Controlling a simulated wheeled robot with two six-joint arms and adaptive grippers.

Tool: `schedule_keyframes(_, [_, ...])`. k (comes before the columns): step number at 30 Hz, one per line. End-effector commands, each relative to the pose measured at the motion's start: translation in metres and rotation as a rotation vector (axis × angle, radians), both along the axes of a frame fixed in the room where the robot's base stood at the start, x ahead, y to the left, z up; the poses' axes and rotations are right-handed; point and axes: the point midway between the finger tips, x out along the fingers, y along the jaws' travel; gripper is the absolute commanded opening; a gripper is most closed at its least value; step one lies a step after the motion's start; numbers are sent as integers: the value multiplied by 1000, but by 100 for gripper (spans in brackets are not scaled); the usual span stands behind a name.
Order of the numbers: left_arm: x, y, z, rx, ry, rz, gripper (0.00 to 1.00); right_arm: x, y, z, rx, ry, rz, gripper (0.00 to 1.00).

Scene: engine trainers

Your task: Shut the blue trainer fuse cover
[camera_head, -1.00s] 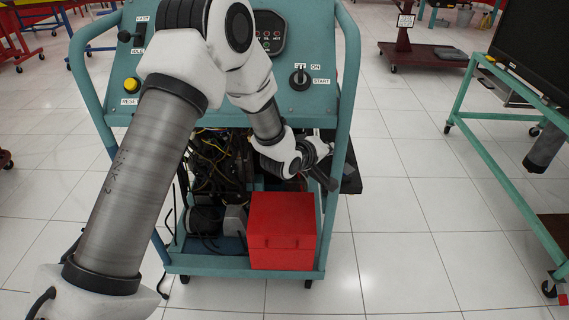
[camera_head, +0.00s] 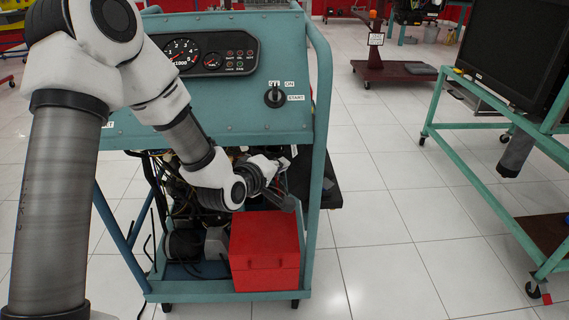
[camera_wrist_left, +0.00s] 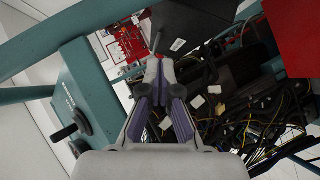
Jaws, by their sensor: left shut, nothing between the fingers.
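The blue trainer (camera_head: 215,115) is a teal wheeled frame with a sloped gauge panel and an open engine bay below. A black box-like part (camera_head: 325,190) sits at its right side, partly behind the right upright; it may be the fuse box or its cover. In the left wrist view, a black box with a small white label (camera_wrist_left: 195,25) lies just beyond my fingertips. I cannot tell the cover's angle, or whether the fingers touch it. My left gripper (camera_head: 287,190) is shut and empty, in front of the bay near the right upright. It also shows in the left wrist view (camera_wrist_left: 160,68).
A red box (camera_head: 265,252) stands on the trainer's lower shelf below my left gripper. Wires and hoses (camera_wrist_left: 265,115) fill the bay close to the fingers. A teal cart with a black screen (camera_head: 515,45) stands at right. The floor between (camera_head: 390,230) is clear.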

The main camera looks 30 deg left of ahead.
Motion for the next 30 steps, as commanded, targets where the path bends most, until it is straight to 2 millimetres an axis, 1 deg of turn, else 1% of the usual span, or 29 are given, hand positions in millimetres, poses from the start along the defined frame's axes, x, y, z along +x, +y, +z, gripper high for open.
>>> schedule_keyframes(1, [19,14,-35,-74,-55,90,0,0,0,-34,0,1,0,40])
schedule_keyframes(3, [47,38,-54,-224,-182,233,0,0,0,-60,0,1,0,40])
schedule_keyframes(6, [72,64,-67,-411,-363,363,0,0,0,-83,0,1,0,40])
schedule_keyframes(9, [82,75,-64,-507,-461,409,0,0,0,-86,0,1,0,40])
schedule_keyframes(12, [89,78,-58,-520,-474,414,0,0,0,-83,0,0,0,40])
schedule_keyframes(14, [96,80,-58,-520,-473,414,0,0,0,-85,0,0,0,40])
schedule_keyframes(17, [113,86,-58,-520,-473,413,0,0,0,-90,0,0,0,40])
schedule_keyframes(26, [176,105,-55,-518,-471,412,0,0,0,-108,0,1,0,40])
schedule_keyframes(27, [182,99,-53,-517,-470,408,0,0,0,-110,0,1,0,40])
schedule_keyframes(30, [189,84,-49,-517,-467,408,0,0,0,-115,0,1,0,40])
